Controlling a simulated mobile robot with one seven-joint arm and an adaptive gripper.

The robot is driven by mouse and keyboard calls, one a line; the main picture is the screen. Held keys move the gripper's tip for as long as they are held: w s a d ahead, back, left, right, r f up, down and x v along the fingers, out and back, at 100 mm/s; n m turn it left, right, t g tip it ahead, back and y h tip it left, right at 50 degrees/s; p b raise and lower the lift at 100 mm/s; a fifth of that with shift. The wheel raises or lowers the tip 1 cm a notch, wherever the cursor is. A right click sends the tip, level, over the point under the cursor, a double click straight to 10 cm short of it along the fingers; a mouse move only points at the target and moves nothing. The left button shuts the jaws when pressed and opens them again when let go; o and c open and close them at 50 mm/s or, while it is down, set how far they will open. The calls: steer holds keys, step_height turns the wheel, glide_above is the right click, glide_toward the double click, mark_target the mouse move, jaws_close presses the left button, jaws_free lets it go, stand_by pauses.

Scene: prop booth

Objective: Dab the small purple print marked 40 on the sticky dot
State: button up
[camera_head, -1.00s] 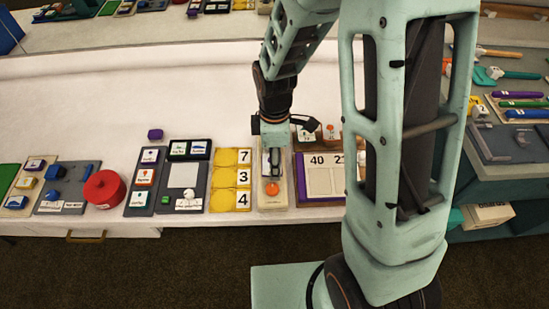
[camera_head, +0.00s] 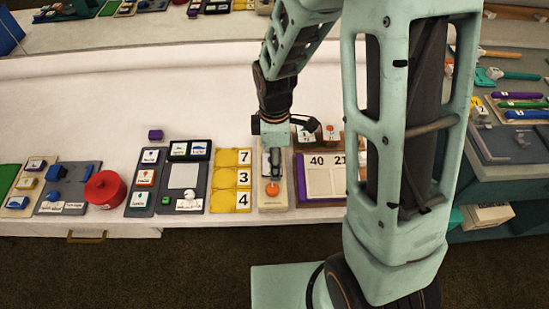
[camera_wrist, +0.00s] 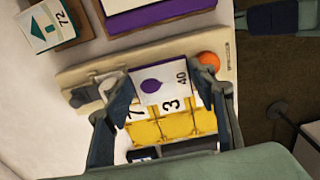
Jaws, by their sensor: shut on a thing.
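My gripper (camera_wrist: 168,88) is shut on the small print (camera_wrist: 160,86), a white card with a purple balloon shape and the number 40. The card sits between both fingers in the wrist view. A raised orange round dot (camera_wrist: 208,61) stands on the beige board, just beyond the card's upper right. It also shows in the head view (camera_head: 272,189), a little nearer the front edge than my gripper (camera_head: 272,168). The card looks apart from the dot. Its underside is hidden, and its height above the board is hard to tell.
The beige board (camera_head: 273,205) lies between yellow plates (camera_head: 222,201) numbered 7, 3 and 4 and a purple-edged tray (camera_head: 322,201) headed 40 and 21. A grey fitting (camera_wrist: 92,92) rises from the board. A red round pot (camera_head: 104,189) stands further left.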

steer(key=shift+r+p, duration=1.95)
steer(key=shift+r, duration=0.85)
steer(key=shift+w, duration=0.1)
steer(key=w+d+r+m+p, duration=0.1)
steer(key=w+d+r+m, duration=0.2)
steer(key=d+m, duration=0.2)
steer(key=w+d+r+m+p, duration=0.2)
steer(key=w+d+r+m, duration=0.1)
steer(key=m, duration=0.9)
steer(key=shift+w+d+r+m, duration=0.35)
steer(key=shift+w+d, duration=0.1)
steer(key=shift+d, duration=0.7)
